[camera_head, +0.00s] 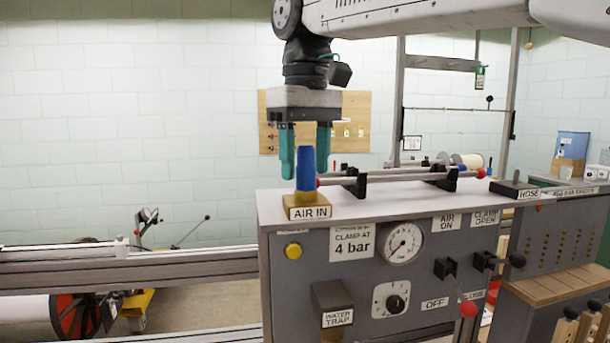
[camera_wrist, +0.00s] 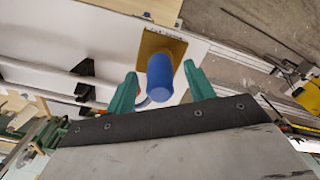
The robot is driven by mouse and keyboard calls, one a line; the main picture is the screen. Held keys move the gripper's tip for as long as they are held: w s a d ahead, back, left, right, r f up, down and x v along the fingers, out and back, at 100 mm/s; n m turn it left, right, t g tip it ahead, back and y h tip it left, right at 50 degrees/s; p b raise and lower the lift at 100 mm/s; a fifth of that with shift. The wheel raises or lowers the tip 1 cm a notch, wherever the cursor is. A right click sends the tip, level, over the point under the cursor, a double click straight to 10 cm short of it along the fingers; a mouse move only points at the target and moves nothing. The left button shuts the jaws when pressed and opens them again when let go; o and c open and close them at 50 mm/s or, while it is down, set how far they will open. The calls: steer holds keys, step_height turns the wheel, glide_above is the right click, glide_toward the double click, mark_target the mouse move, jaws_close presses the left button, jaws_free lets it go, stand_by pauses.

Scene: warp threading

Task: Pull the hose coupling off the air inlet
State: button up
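The blue hose coupling (camera_head: 305,172) stands upright on the brass-coloured air inlet block (camera_head: 296,202), above the AIR IN label on the front left corner of the machine's top. My gripper (camera_head: 305,165) is above the inlet, pointing down, with its two green fingers apart. In the head view the fingertips reach down beside the upper part of the coupling. In the wrist view the coupling (camera_wrist: 160,76) shows between and slightly beyond the open fingers (camera_wrist: 160,88), with a gap on each side. The inlet block (camera_wrist: 162,48) shows behind it.
The grey machine cabinet (camera_head: 290,265) carries a gauge (camera_head: 403,243) and several levers and labels. A rod in black clamps (camera_head: 356,181) lies on its top, right of the coupling. A metal rail (camera_head: 130,270) runs to the left. The space above the coupling's left side is clear.

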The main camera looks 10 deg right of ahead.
steer(key=c, duration=0.8)
steer(key=shift+r, duration=3)
